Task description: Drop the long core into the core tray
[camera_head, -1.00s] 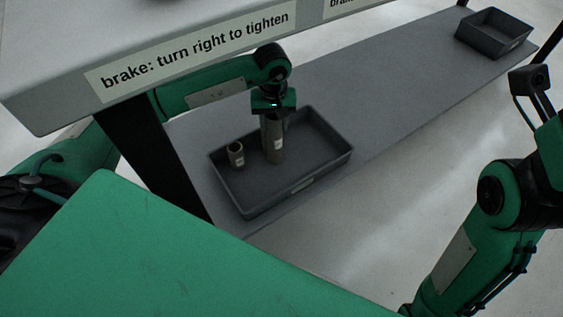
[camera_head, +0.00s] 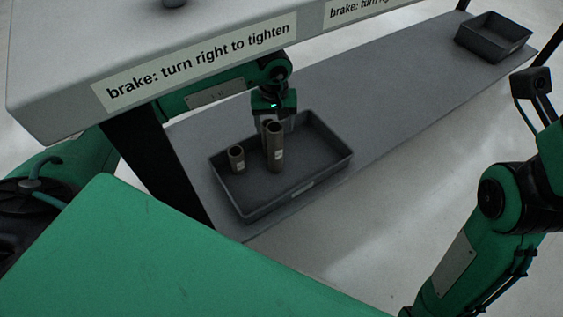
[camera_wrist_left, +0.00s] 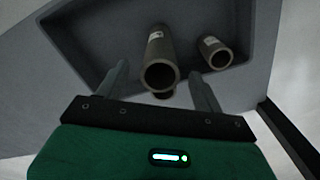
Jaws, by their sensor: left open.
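The long core (camera_head: 275,150), a grey-brown tube with a small white label, stands upright in the dark grey core tray (camera_head: 314,160). My left gripper (camera_head: 277,121) is just behind the core's upper end, open and holding nothing. In the left wrist view the long core (camera_wrist_left: 158,62) shows its open end between the spread fingers (camera_wrist_left: 162,80), with a gap on both sides. A small brownish piece shows below its rim, too hidden to identify. My right gripper is out of view; only part of my right arm shows.
A shorter core (camera_head: 236,158) stands in the tray left of the long core. Another grey tray (camera_head: 494,38) is at the shelf's far end. The labelled tabletop edge (camera_head: 200,62) hangs above the shelf (camera_head: 385,105), which is clear between the trays.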

